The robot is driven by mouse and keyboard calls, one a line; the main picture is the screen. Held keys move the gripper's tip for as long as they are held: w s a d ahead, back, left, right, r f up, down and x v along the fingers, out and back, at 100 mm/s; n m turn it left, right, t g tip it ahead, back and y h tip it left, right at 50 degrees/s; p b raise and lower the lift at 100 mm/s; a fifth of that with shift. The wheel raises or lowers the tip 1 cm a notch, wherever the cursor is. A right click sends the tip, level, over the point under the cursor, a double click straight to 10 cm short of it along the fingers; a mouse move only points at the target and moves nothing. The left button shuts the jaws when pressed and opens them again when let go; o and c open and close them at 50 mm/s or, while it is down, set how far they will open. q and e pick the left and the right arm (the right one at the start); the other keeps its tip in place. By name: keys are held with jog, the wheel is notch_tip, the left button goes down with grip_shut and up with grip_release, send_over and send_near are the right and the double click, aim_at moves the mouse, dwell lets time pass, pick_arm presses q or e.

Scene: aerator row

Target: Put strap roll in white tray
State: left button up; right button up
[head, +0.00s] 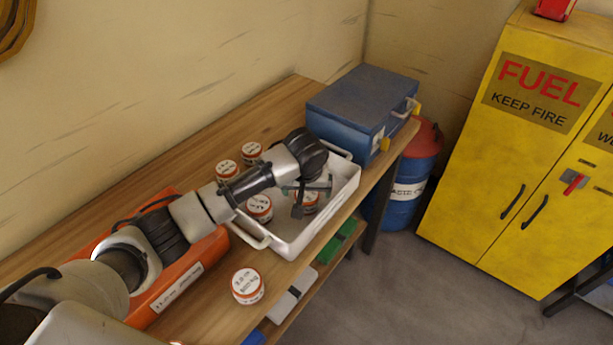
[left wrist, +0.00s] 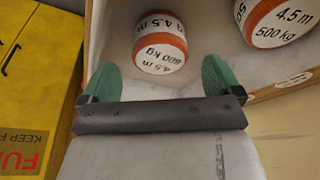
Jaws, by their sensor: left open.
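The white tray (head: 290,246) stands on the wooden bench. Two strap rolls, white with orange bands, sit inside it: one near its left end (head: 260,207) and one under my left gripper (head: 306,201). My left gripper (head: 307,189) is open over the tray, pointing down and partly hiding that roll. In the left wrist view, a strap roll (left wrist: 160,44) lies just beyond the open green fingertips (left wrist: 160,78), between them and not gripped. Another roll (left wrist: 278,20) shows at the upper right. Further rolls stand on the bench, one in front (head: 248,286) and two behind (head: 227,170) (head: 251,152). My right gripper is out of view.
A blue toolbox (head: 350,105) stands at the bench's far end, beyond the tray. An orange case (head: 190,265) lies under my left arm. A lower shelf holds a green item (head: 335,242). A blue drum (head: 405,185) and a yellow fuel cabinet (head: 510,150) stand on the floor.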

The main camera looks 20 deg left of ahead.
pick_arm(q)
jog(key=v, duration=0.8)
jog(key=shift+a, duration=0.1)
